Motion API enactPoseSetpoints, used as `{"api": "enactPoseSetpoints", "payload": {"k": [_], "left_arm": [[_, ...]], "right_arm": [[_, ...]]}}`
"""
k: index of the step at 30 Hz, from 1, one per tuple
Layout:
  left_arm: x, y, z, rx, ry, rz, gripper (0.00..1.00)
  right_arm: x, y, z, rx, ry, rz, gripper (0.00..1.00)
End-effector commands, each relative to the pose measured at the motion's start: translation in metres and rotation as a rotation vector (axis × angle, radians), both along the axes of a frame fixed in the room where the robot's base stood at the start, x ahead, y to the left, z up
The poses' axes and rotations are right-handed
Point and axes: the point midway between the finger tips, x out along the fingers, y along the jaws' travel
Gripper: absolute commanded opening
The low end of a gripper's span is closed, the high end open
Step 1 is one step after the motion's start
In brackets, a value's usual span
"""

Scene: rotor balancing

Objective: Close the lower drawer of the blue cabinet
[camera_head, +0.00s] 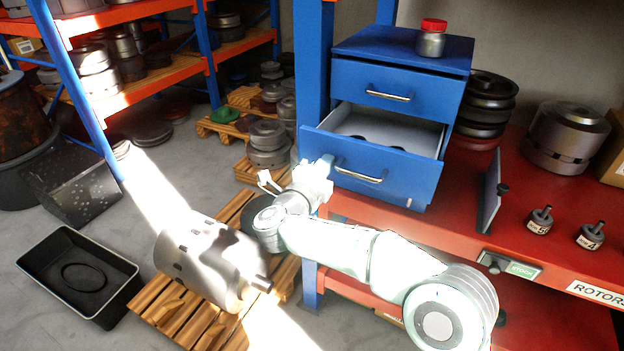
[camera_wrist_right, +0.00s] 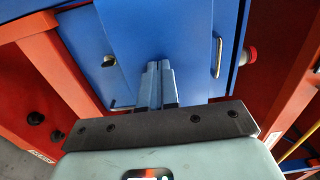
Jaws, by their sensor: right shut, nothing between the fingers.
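The blue cabinet (camera_head: 455,60) stands on the red bench, and its lower drawer (camera_head: 400,178) is pulled partly out. The drawer's pale inside shows from above, with small dark items partly hidden behind its front. The lower drawer's bar handle (camera_head: 358,175) is on that front. The upper drawer (camera_head: 385,88) is shut. My right gripper (camera_head: 322,166) is at the left end of the lower drawer's front; whether it touches cannot be told. In the right wrist view its fingers (camera_wrist_right: 158,75) are together and empty, pointing at blue surfaces. My left gripper is out of view.
A red-lidded jar (camera_head: 431,40) stands on the cabinet. A blue post (camera_head: 311,75) rises just left of the drawer. A dark upright plate (camera_head: 490,190) and small labelled weights (camera_head: 540,220) are on the bench to the right. A large metal rotor (camera_head: 205,255) lies on a pallet below.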

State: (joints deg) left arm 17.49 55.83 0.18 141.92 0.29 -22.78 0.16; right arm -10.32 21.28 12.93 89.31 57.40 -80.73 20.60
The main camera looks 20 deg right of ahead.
Motion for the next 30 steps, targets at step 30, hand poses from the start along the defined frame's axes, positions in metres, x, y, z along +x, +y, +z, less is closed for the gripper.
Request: {"api": "enactPoseSetpoints", "payload": {"k": [30], "left_arm": [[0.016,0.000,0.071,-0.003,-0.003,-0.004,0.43]], "right_arm": [[0.113,-0.133,0.001,-0.001,0.000,-0.002,0.00]]}}
